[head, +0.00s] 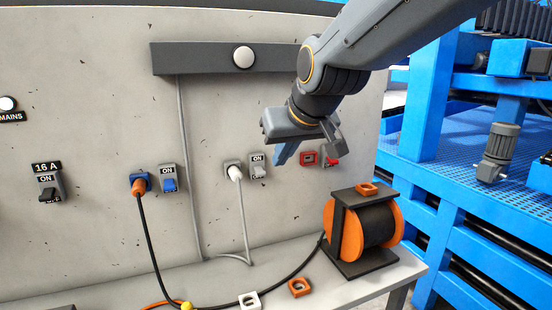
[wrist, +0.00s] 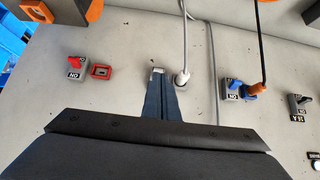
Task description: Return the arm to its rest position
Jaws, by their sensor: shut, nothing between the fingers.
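My gripper (head: 279,158) is shut and empty, at the end of my arm, which reaches in from the upper right in the head view. Its blue-grey fingers point down in front of the grey panel, just right of the white switch (head: 258,167). In the wrist view the closed fingers (wrist: 159,78) lie side by side and cover most of that switch. The white plug (wrist: 182,78) with its cord shows beside the fingertips. I cannot tell whether the fingers touch the panel.
A blue switch (head: 168,178) and an orange plug (head: 140,183) are left on the panel. A red socket (head: 309,159) and red switch (head: 331,160) are close right. A dark bar (head: 200,58) crosses above. A cable reel (head: 365,235) stands on the bench (head: 300,262); blue machinery (head: 430,100) is at right.

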